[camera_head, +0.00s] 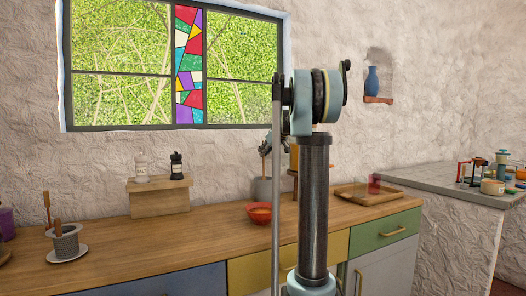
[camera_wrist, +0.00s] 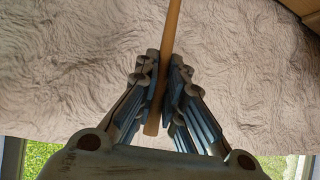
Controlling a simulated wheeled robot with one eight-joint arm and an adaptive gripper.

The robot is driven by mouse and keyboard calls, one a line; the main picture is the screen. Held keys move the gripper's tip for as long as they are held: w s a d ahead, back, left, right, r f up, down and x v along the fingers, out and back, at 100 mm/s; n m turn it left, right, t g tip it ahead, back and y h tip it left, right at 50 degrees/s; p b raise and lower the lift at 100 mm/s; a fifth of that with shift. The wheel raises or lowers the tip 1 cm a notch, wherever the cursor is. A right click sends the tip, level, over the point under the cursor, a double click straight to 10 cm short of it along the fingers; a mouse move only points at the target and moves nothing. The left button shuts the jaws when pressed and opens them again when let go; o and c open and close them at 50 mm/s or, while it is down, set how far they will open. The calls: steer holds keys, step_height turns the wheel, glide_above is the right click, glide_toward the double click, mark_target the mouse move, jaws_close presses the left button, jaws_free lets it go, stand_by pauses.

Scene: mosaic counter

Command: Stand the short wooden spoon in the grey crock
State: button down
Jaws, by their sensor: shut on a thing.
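In the wrist view, my gripper (camera_wrist: 163,85) is shut on a plain wooden handle (camera_wrist: 172,35), that of the short wooden spoon. Its butt end sticks out between the fingers toward the palm, and its far end runs out of the top of the frame. In the head view, my gripper (camera_head: 268,146) is small and partly hidden behind my arm, above a grey crock (camera_head: 262,189) at the back of the wooden counter. My arm covers part of the crock. I cannot tell whether the spoon's far end is inside it. The crock does not show in the wrist view.
An orange-red bowl (camera_head: 259,213) stands in front of the crock. A wooden riser (camera_head: 158,198) with two shakers is to the left. A wooden tray (camera_head: 367,196) lies right of my arm.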

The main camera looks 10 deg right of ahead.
steer(key=shift+f, duration=1.65)
steer(key=c, duration=1.6)
jaws_free()
steer(key=v, duration=1.1)
steer(key=shift+s+d+r, duration=0.2)
steer(key=shift+s, duration=0.05)
